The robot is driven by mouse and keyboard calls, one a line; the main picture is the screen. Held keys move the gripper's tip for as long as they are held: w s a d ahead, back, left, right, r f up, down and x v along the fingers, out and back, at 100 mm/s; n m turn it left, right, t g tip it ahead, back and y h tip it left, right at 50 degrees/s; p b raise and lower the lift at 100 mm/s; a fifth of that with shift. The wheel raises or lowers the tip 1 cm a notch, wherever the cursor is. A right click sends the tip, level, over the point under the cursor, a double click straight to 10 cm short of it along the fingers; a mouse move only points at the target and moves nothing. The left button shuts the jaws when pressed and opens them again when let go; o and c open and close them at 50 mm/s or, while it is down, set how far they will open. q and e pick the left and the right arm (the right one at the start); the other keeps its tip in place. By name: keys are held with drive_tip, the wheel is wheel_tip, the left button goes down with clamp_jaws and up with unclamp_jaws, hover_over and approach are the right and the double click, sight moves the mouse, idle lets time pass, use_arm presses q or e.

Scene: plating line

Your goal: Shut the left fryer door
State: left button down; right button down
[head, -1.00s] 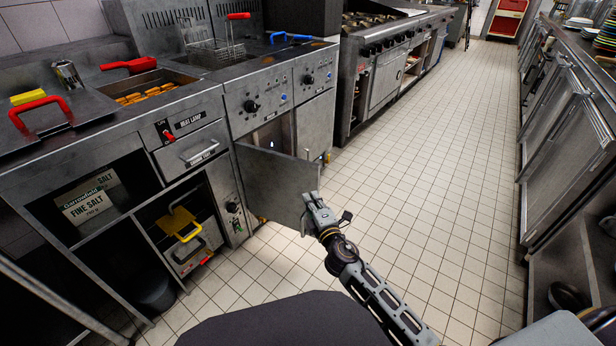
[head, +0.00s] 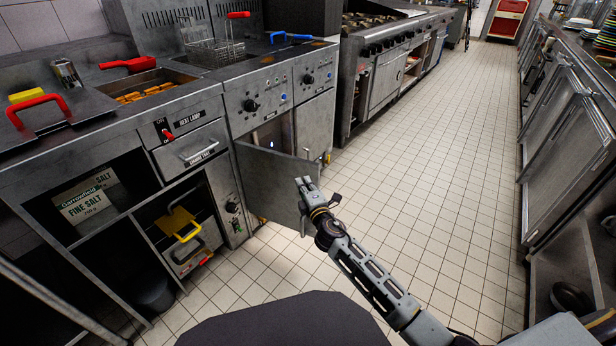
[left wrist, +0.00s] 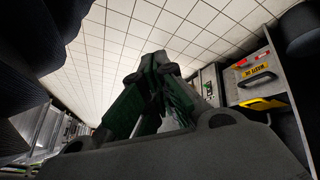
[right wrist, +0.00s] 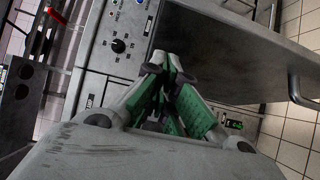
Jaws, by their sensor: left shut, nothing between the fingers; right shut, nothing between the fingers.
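The left fryer door (head: 268,178) is a plain grey metal panel, standing wide open and jutting out from the fryer front over the floor. The cavity behind it (head: 272,134) shows above its top edge. My right gripper (head: 303,183) is shut and empty, in front of the door's free end in the head view and covering part of it. I cannot tell whether it touches the door. The right wrist view shows the shut fingers (right wrist: 170,68) beside a large grey panel (right wrist: 235,45), which looks like the door. My left gripper (left wrist: 152,68) shows only in the left wrist view, shut and empty.
The right fryer door (head: 315,125) is closed. Fryer knobs (head: 251,105) sit above the doors. A heat lamp drawer (head: 195,149) and a shelf with a yellow-handled item (head: 181,222) lie left of the open door. The tiled floor (head: 430,190) is clear to the right.

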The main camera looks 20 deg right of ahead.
sight(304, 166)
drive_tip(key=w+d, duration=0.1)
drive_tip(key=w, duration=0.1)
drive_tip(key=w+d+b, duration=0.1)
drive_tip(key=w, duration=0.1)
drive_tip(key=shift+w+d, duration=0.1)
drive_tip(key=shift+d, duration=0.2)
use_arm(q)
drive_tip(key=f, duration=0.2)
drive_tip(key=shift+d+f, duration=0.2)
drive_tip(key=shift+f, duration=0.15)
drive_tip(key=shift+r, duration=0.2)
use_arm(e)
drive_tip(key=shift+w+d, duration=0.1)
